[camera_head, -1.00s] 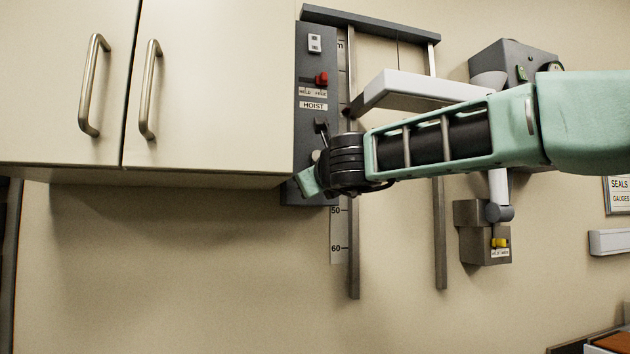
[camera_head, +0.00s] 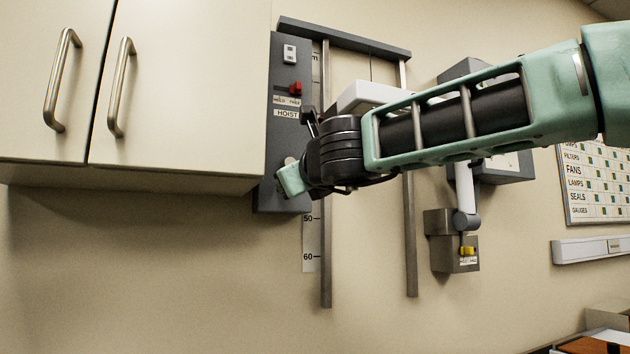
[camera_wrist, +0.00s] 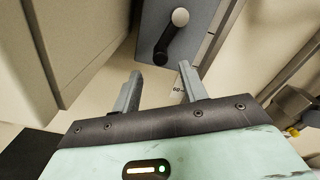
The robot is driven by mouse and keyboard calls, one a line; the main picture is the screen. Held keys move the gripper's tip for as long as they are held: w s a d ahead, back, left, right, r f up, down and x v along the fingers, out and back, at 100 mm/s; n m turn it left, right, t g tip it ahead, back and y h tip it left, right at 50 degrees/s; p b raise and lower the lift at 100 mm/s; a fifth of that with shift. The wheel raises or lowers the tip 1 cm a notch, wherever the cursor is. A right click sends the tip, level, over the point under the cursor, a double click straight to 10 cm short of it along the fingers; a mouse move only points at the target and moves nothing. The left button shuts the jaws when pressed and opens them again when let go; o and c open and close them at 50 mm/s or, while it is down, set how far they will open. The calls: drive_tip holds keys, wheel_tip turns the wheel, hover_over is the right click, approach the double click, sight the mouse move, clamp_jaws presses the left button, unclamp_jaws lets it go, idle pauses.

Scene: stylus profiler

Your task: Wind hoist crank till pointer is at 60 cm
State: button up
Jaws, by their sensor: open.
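The hoist's dark grey panel (camera_head: 284,140) is on the wall, right of the cabinet. In the wrist view the crank's dark arm (camera_wrist: 166,45) slants on the panel (camera_wrist: 203,15), with a pale round knob (camera_wrist: 180,17) at its upper end. My gripper (camera_wrist: 160,80) is open and empty, its two fingers apart just short of the crank's lower end. The white scale (camera_head: 311,238) shows 50 and 60 below the panel. My arm covers part of the scale, and I cannot make out the pointer. In the head view the fingers are hidden.
A red switch (camera_head: 296,89) sits above the HOIST label. The cabinet (camera_head: 200,90) overhangs close on the left. Two vertical rails (camera_head: 411,240) and a grey box with a yellow switch (camera_head: 466,252) are to the right. The wall below is clear.

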drive_tip(key=b+v, duration=0.1)
drive_tip(key=v, duration=0.9)
